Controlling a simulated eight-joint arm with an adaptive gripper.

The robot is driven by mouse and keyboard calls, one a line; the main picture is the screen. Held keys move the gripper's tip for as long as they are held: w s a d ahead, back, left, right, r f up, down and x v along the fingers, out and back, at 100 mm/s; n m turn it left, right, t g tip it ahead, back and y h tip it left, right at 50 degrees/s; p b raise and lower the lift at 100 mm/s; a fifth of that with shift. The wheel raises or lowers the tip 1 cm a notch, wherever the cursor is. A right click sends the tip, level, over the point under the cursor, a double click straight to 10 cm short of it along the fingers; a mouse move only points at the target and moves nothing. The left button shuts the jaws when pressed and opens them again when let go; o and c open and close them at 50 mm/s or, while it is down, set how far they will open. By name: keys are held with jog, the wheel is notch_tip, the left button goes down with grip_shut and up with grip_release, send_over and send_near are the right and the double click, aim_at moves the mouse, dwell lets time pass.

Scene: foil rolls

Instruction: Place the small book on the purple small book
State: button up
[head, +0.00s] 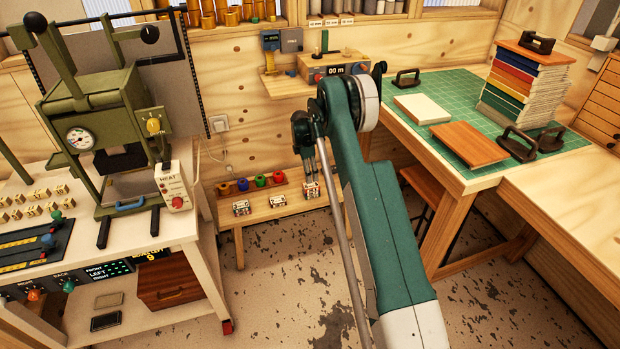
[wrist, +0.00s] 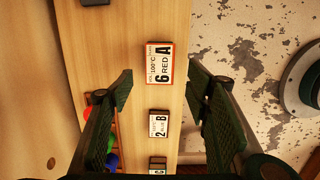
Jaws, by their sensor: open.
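My gripper (head: 311,165) is open and empty, pointing down over the right end of the low wooden bench. In the wrist view my gripper (wrist: 160,82) has its fingers spread on either side of a small book-like block with a white label reading "6 RED A" (wrist: 158,63). This block also shows in the head view (head: 311,191), just below the fingertips. A second labelled block, "2 B" (wrist: 158,125), and a third, partly cut off, lie in line with it. I cannot make out a purple small book in either view.
Coloured foil rolls (head: 262,181) sit in a rack behind the blocks. A green-matted table (head: 420,100) at right holds a stack of large books (head: 525,88), a pale block (head: 421,108) and a wooden board (head: 468,144). A green press (head: 95,110) stands left.

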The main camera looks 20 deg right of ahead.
jog(key=shift+a+r+p, duration=0.15)
jog(key=shift+r+p, duration=0.05)
jog(key=shift+r, duration=0.9)
jog(key=shift+a+r+p, duration=0.1)
jog(key=shift+r+p, duration=0.1)
jog(key=shift+r, duration=0.85)
